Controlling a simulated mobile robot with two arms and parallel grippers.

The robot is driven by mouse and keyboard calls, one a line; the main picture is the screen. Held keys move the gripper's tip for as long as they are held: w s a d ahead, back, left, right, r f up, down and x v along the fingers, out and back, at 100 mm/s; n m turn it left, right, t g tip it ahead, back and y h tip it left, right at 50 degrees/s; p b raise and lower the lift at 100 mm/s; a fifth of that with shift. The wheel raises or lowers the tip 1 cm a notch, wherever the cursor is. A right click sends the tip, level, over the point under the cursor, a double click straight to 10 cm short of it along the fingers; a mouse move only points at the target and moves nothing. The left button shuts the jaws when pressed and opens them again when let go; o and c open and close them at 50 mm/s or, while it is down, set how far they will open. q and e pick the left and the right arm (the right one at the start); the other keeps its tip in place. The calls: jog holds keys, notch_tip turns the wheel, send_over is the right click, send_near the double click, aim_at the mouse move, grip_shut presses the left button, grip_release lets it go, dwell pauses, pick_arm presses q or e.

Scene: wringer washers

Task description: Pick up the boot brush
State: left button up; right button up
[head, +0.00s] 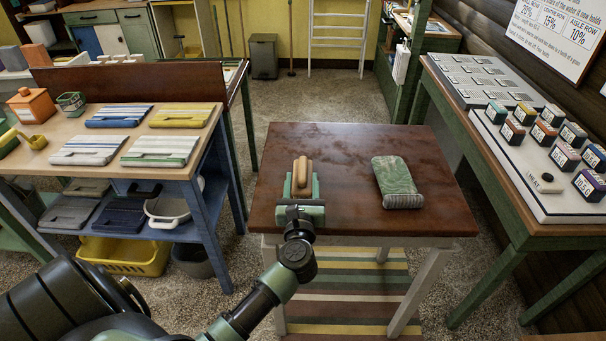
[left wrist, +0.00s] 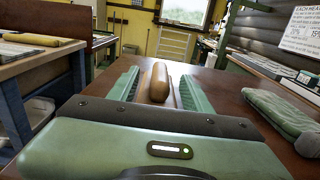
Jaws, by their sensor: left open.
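The boot brush (head: 302,172) is a tan, rounded, elongated piece lying on the dark red-brown table, left of its middle. My left gripper (head: 302,184) is open at the table, with one green finger on each side of the brush. In the left wrist view the brush (left wrist: 158,82) lies lengthwise between the two fingers, with a gap visible on both sides. The underside of the brush is hidden. My right gripper is not in view.
A folded green cloth-like item (head: 396,182) lies on the right of the same table (head: 345,212). A blue-framed shelf table (head: 205,145) with folded textiles stands left. A green-legged table (head: 500,205) with small boxes stands right. The table's far part is clear.

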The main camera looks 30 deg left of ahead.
aim_at(303, 167)
pick_arm(q)
jog(key=p+x, duration=0.1)
jog(key=x, duration=0.4)
jog(key=shift+w+a+f, duration=0.1)
jog(key=shift+w, duration=0.2)
grip_shut()
